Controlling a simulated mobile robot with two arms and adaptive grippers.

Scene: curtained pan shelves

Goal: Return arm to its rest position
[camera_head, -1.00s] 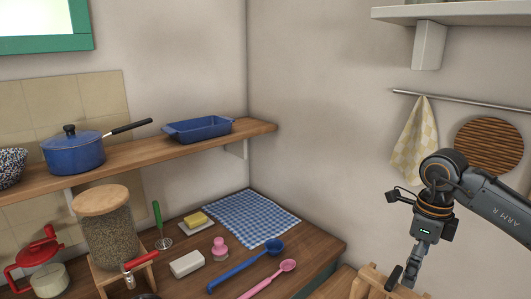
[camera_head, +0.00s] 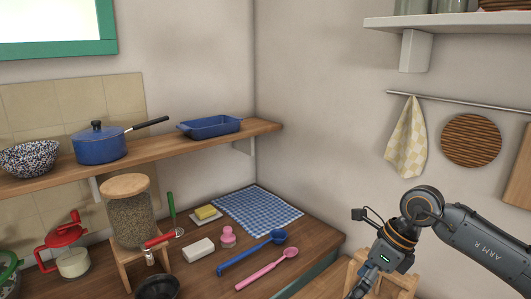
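My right arm (camera_head: 480,243) comes in from the right edge and bends down at a round joint. My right gripper hangs below its wrist (camera_head: 384,255) at the bottom edge, in front of a light wooden frame (camera_head: 405,283). Its fingertips are cut off, so I cannot see whether it is open or holds anything. My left arm and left gripper are not in view.
The wall shelf holds a blue lidded pan (camera_head: 100,145), a blue dish (camera_head: 211,126) and a speckled bowl (camera_head: 30,159). The counter below carries a grain jar (camera_head: 130,213), a checked cloth (camera_head: 257,211), a blue ladle (camera_head: 250,252) and a pink spoon (camera_head: 268,268).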

